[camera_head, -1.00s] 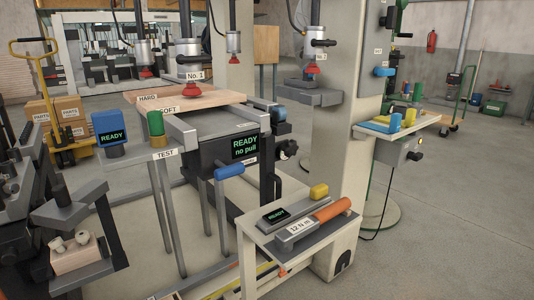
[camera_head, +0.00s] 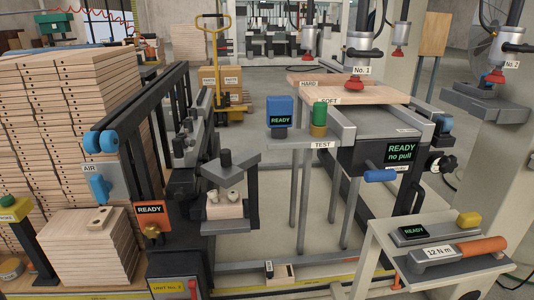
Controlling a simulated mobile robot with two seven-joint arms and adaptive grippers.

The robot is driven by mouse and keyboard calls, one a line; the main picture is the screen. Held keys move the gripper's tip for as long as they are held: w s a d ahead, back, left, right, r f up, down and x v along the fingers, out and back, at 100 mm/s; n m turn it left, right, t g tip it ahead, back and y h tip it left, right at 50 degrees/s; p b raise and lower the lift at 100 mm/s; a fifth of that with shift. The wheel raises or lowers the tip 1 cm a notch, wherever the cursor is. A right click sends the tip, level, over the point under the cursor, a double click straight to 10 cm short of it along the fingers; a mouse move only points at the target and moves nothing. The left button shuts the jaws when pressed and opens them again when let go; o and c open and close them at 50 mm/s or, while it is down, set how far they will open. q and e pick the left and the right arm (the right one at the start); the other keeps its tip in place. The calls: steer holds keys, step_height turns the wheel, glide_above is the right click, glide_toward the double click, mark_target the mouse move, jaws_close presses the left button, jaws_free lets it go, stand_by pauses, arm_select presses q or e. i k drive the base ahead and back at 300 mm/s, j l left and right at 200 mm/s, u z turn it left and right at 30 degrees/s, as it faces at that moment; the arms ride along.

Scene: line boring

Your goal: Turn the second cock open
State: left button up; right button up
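A blue handle (camera_head: 98,188) sits on a grey panel labelled AIR at the left; it may be a cock, and I cannot tell whether it is open. A brass knob-like part (camera_head: 152,231) is below an orange READY display (camera_head: 150,211). A blue lever (camera_head: 380,175) sticks out below the dark READY / no pull display (camera_head: 400,153). No part is marked as a second cock, so I cannot tell which one it is. Neither gripper is in view.
Stacked boards (camera_head: 75,110) fill the left. A test stand (camera_head: 318,144) holds a blue READY box (camera_head: 280,111) and a green cylinder. A small white table (camera_head: 380,238) with an orange-handled torque wrench (camera_head: 480,246) stands front right. Floor rails cross the front.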

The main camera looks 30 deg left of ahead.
mark_target(101, 189)
steer(key=u, duration=2.05)
